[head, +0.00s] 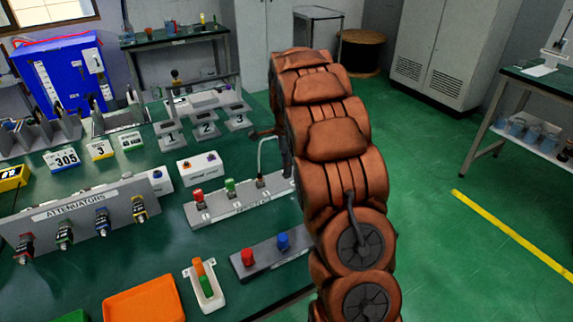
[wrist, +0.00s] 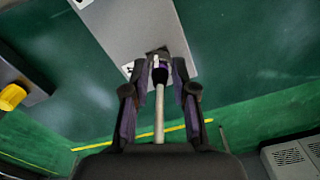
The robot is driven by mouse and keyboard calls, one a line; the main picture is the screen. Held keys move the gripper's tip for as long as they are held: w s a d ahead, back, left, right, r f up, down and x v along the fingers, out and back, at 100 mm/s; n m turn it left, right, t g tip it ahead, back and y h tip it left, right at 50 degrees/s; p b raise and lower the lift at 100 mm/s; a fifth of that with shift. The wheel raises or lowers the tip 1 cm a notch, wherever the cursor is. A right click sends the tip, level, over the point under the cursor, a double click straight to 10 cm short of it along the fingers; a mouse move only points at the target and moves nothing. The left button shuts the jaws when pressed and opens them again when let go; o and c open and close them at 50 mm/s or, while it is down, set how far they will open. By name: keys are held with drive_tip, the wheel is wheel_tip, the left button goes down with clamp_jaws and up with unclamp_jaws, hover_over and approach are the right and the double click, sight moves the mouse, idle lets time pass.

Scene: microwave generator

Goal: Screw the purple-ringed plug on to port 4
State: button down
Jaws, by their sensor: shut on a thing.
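In the wrist view my gripper (wrist: 160,68) is shut on the purple-ringed plug (wrist: 161,75), whose pale cable (wrist: 159,115) runs back between the fingers. The plug's tip is at a dark spot on the grey port panel (wrist: 125,35); I cannot tell whether it is seated or just touching. In the head view the port panel (head: 222,210) carries a red plug (head: 199,199) and a green plug (head: 230,185) at its left ports.
A grey block with red (head: 248,257) and blue (head: 282,241) caps lies in front of the panel. Green floor is open to the right.

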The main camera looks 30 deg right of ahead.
drive_tip(key=c, duration=0.9)
unclamp_jaws()
wheel_tip(320, 180, up, 12)
idle(0.3)
